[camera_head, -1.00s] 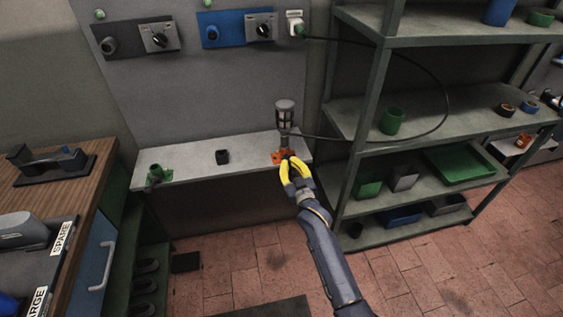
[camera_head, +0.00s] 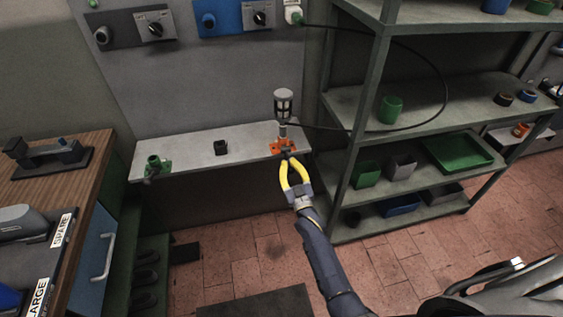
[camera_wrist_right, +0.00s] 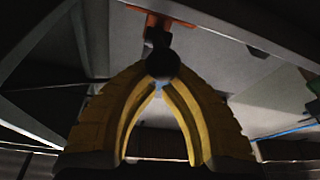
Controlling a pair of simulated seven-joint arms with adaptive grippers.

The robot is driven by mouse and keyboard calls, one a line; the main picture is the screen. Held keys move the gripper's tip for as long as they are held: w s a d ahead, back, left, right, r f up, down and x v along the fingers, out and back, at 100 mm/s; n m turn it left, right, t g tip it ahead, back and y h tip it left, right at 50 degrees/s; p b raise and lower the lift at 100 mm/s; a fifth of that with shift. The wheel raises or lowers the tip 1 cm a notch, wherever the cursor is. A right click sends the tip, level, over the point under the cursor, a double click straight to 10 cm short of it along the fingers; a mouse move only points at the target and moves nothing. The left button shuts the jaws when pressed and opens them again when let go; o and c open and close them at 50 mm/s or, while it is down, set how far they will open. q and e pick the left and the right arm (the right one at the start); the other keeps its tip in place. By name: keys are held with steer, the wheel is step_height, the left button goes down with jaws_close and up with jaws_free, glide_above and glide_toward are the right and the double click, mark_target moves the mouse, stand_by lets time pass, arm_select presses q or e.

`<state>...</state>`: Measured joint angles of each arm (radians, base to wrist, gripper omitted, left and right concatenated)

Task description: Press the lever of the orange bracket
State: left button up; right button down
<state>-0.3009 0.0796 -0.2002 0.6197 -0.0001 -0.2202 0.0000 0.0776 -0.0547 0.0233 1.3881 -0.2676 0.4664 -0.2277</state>
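The orange bracket (camera_head: 283,147) sits at the right end of the pale wall shelf, below a grey caged cylinder (camera_head: 284,104). My right gripper (camera_head: 290,161) has yellow fingers and is at the front of the bracket. In the right wrist view the fingers of the right gripper (camera_wrist_right: 160,82) bow outward and come together at their tips, looking shut. A dark round knob (camera_wrist_right: 162,63), seemingly the lever's end, is right at the fingertips and hides part of them. An orange part (camera_wrist_right: 156,36) shows behind it. I cannot tell whether the fingertips touch the knob. My left gripper is out of view.
On the pale shelf (camera_head: 190,152) stand a green bracket (camera_head: 154,165) and a small black block (camera_head: 220,148). A green metal rack (camera_head: 355,150) with bins stands close to the right. A black cable (camera_head: 445,80) loops across it. The floor in front is mostly clear.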

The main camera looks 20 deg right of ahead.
steer(key=shift+f, duration=0.85)
steer(key=shift+w+f, duration=0.1)
steer(key=shift+s+a+r, duration=0.15)
steer(key=shift+s+r, duration=0.15)
steer(key=shift+r, duration=0.1)
steer(key=s+f, duration=0.5)
steer(key=s, duration=0.2)
steer(key=shift+s+f, duration=0.25)
steer(key=shift+s, duration=0.05)
steer(key=shift+a, duration=0.1)
stand_by(0.3)
steer(key=shift+f, duration=0.1)
